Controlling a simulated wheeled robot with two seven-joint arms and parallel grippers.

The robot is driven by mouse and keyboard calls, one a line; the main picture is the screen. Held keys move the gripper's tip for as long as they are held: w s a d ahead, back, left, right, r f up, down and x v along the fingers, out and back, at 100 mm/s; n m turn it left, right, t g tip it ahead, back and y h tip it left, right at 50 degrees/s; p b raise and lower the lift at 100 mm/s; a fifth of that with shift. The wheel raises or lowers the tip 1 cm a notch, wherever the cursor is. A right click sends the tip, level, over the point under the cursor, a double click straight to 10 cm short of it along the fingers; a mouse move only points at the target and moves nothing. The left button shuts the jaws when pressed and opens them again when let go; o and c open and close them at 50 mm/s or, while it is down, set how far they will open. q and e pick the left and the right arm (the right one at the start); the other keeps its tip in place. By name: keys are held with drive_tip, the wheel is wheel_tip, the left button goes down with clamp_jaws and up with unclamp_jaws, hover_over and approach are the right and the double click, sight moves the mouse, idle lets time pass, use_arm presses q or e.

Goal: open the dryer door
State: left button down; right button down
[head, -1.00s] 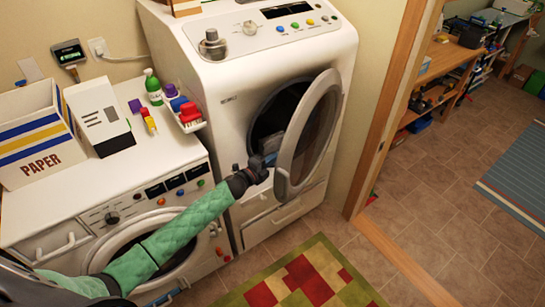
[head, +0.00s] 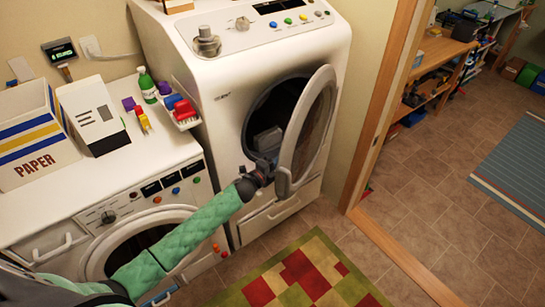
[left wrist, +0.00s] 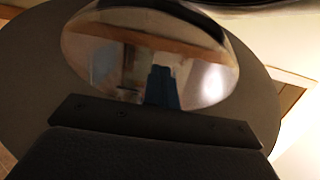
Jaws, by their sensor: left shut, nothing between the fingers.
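The dryer (head: 265,60) is the taller white machine at the back. Its round door (head: 308,122), with a grey rim and clear window, stands well open, swung out to the right. The dark drum opening (head: 270,108) shows, with something pale inside. My left gripper (head: 268,170) is at the inner side of the door near its lower left edge; it looks very close, but contact cannot be told. Its fingers are shut with nothing between them. In the left wrist view the door window (left wrist: 150,50) fills the upper middle, with the grey rim around it. My right gripper is not in view.
A white washer (head: 100,190) stands left of the dryer under my arm. On it are a paper box (head: 35,135), a white carton (head: 95,115), a green bottle (head: 147,85) and small items. A doorway frame (head: 385,110) is right of the dryer. A patterned rug (head: 305,275) lies in front.

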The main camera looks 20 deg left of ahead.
sight(293, 166)
use_arm(q)
drive_tip(key=shift+s+d, duration=0.3)
drive_tip(key=shift+d, duration=0.6)
drive_tip(key=shift+s+d, duration=0.25)
drive_tip(key=shift+d, duration=0.7)
drive_tip(key=shift+s+d, duration=0.3)
drive_tip(key=shift+d, duration=0.6)
drive_tip(key=shift+s+d, duration=0.1)
drive_tip(key=shift+d, duration=0.75)
drive_tip(key=a, duration=0.7)
